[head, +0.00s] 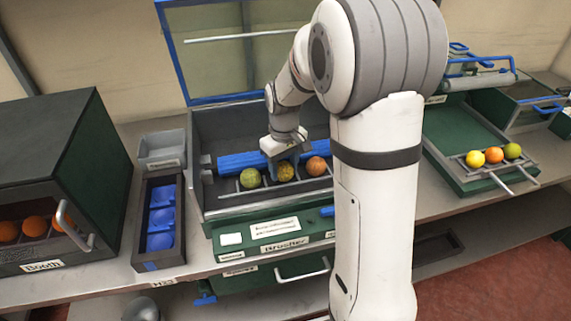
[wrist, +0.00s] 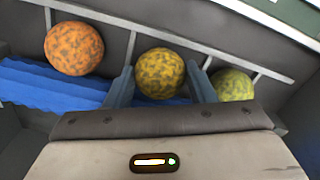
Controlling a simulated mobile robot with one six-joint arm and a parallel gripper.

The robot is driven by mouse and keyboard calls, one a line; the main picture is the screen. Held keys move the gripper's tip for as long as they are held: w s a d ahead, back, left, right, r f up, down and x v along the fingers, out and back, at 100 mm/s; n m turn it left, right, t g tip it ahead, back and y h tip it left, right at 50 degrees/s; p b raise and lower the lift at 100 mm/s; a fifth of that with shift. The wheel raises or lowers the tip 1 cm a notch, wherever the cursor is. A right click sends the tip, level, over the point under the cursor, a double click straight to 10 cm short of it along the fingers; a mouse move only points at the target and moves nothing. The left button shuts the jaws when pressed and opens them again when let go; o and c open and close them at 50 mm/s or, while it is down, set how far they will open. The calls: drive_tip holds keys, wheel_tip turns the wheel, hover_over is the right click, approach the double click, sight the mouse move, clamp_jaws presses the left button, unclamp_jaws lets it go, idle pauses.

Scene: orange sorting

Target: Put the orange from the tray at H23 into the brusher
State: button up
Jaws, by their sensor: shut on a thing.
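The brusher (head: 205,205) is an open box with its glass lid raised, a blue roller and a metal rail inside. My gripper (head: 285,164) reaches down into it. In the wrist view my gripper's fingers (wrist: 162,85) are shut on a mottled yellow orange (wrist: 160,72), which also shows in the head view (head: 286,175). A mottled orange-coloured fruit (head: 317,166) and a green one (head: 250,178) sit on either side of it along the rail. The tray at H23 (head: 139,235) has blue cups that show no fruit.
The booth (head: 50,150) at left holds several oranges behind a handled door. A small grey bin (head: 162,150) stands behind the tray. At right, a green machine (head: 465,140) holds three fruits near its front. The raised lid (head: 230,98) stands behind the brusher.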

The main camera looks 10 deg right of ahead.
sight(284, 165)
drive_tip(key=shift+f, duration=0.15)
drive_tip(key=o, duration=0.7)
wheel_tip(284, 165, up, 8)
drive_tip(key=shift+f, duration=0.15)
drive_tip(key=s+m+t, duration=0.1)
drive_tip(key=s, duration=0.6)
drive_tip(key=s+r+m, duration=0.1)
drive_tip(key=s+m, duration=0.1)
drive_tip(key=s, duration=0.5)
drive_tip(key=s+r+m+t, duration=0.1)
drive_tip(key=s, duration=0.6)
drive_tip(key=shift+s+d+m+t, duration=0.1)
drive_tip(key=shift+d+m+t, duration=0.1)
drive_tip(key=shift+m+t, duration=0.1)
